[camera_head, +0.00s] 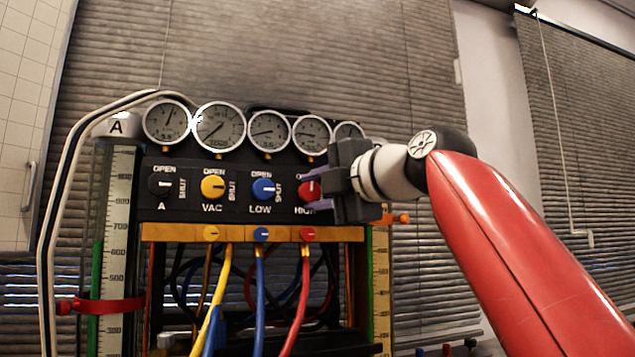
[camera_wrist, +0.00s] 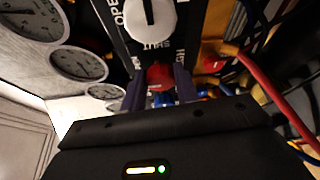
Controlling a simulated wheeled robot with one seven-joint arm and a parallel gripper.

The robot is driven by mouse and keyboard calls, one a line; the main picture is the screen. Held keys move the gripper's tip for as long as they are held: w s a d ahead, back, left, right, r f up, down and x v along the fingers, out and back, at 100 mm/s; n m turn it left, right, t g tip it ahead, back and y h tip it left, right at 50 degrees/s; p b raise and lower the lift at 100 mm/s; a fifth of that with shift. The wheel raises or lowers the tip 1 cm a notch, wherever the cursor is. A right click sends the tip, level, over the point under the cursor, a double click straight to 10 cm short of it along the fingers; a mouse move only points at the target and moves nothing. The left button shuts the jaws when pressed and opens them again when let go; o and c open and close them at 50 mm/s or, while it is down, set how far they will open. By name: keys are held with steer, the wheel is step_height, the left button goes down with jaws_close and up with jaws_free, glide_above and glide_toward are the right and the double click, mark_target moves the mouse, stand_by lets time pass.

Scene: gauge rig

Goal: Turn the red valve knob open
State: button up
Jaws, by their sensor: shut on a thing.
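Yellow (camera_head: 213,187), blue (camera_head: 263,189) and black (camera_head: 163,184) knobs stand left of it. Round gauges (camera_head: 219,127) line the panel's top. Yellow, blue and red hoses (camera_head: 297,300) hang from the yellow manifold (camera_head: 180,233). In the wrist view a pale knob (camera_wrist: 150,18) is close by.

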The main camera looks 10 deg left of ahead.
steer(key=shift+n, duration=0.3)
stand_by(0.4)
steer(key=o, duration=1)
steer(key=shift+c, duration=0.2)
steer(key=b+v, duration=0.2)
steer(key=v, duration=0.5)
steer(key=shift+s+d, duration=0.3)
steer(key=shift+r, duration=0.1)
